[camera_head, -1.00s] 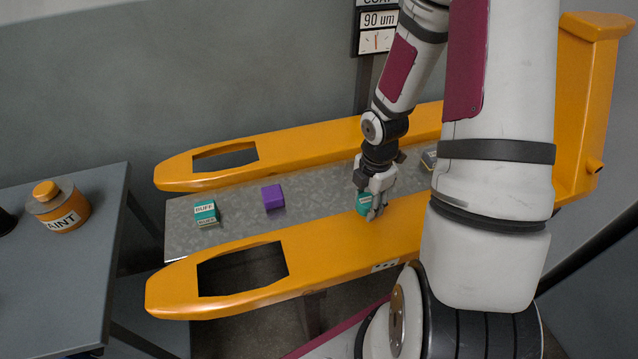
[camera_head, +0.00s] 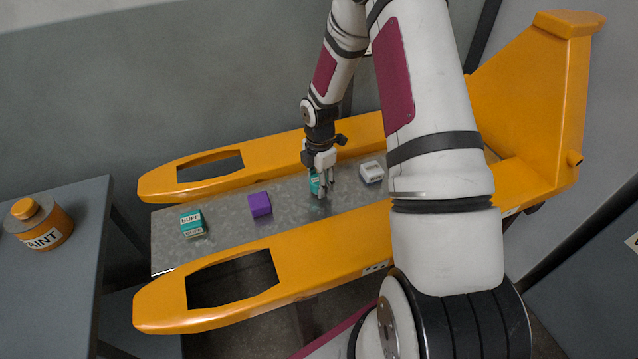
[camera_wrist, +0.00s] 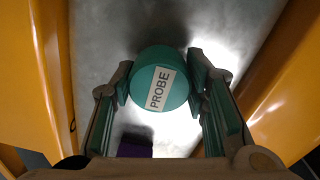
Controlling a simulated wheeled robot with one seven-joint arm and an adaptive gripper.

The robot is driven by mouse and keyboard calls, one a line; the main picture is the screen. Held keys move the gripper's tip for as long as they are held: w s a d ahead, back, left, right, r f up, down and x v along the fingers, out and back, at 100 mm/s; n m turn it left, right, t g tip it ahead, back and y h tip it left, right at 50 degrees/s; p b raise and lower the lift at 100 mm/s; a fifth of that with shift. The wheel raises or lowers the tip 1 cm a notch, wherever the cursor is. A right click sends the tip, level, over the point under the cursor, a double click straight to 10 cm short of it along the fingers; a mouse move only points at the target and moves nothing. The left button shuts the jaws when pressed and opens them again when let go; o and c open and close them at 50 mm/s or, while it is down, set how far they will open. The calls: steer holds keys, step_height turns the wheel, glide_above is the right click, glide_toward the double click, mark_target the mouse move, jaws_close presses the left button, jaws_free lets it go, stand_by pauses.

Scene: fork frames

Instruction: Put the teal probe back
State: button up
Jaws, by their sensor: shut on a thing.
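The teal probe (camera_head: 314,182) is between the fingers of my gripper (camera_head: 322,184), over the grey metal plate (camera_head: 290,208). In the wrist view, the probe (camera_wrist: 152,70) shows its round teal top with a white label reading PROBE. The finger pads of my gripper (camera_wrist: 160,95) press on it from both sides. Its underside is hidden, so I cannot tell whether it touches the plate.
Orange beams (camera_head: 335,240) run along both sides of the plate. A purple block (camera_head: 260,205), a teal BUFF box (camera_head: 192,223) and a white block (camera_head: 371,172) sit on the plate. A PAINT pot (camera_head: 40,225) stands on the left table (camera_head: 70,290).

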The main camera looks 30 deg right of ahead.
steer(key=shift+f, duration=0.45)
steer(key=shift+f, duration=0.15)
steer(key=o, duration=1)
